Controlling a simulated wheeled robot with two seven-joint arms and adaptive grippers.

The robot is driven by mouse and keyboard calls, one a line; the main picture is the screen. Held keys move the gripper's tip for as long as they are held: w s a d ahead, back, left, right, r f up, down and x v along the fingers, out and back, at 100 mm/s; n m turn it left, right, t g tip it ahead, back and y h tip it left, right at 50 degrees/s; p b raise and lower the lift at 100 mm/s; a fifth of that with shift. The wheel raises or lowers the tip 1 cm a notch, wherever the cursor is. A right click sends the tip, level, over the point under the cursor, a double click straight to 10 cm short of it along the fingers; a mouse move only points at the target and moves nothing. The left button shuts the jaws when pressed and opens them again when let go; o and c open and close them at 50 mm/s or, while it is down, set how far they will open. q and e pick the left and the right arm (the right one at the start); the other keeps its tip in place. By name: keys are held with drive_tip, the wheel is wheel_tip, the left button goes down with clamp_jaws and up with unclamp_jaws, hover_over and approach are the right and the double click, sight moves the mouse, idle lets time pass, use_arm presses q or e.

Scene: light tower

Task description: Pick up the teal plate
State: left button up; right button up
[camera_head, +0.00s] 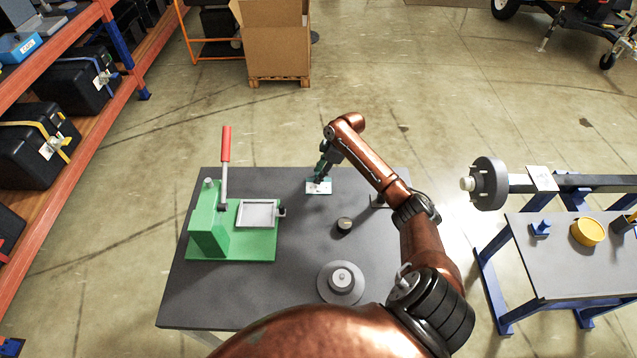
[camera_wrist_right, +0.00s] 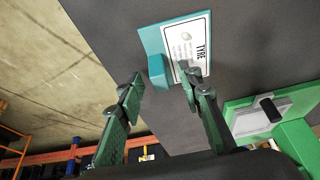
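The teal plate (camera_head: 312,188) lies near the far edge of the dark table, partly hidden by my right gripper (camera_head: 322,178). In the right wrist view the teal plate (camera_wrist_right: 152,42) carries a white label with "TYRE" on it, and a raised teal tab shows at its near side. My right gripper (camera_wrist_right: 160,85) is open there, with one finger to each side of the tab and a gap to the left finger. I cannot tell whether the right finger touches the plate. My left gripper is not in view.
A green press (camera_head: 210,225) with a red-handled lever stands on the table's left. A small dark knob (camera_head: 344,224) and a grey round disc (camera_head: 341,283) sit nearer. A blue-legged bench (camera_head: 560,262) stands at right. A cardboard box (camera_head: 277,40) is beyond the table.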

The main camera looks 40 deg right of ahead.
drive_tip(key=shift+w+f, duration=0.1)
drive_tip(key=shift+f, duration=0.25)
drive_tip(key=shift+c, duration=0.6)
clamp_jaws()
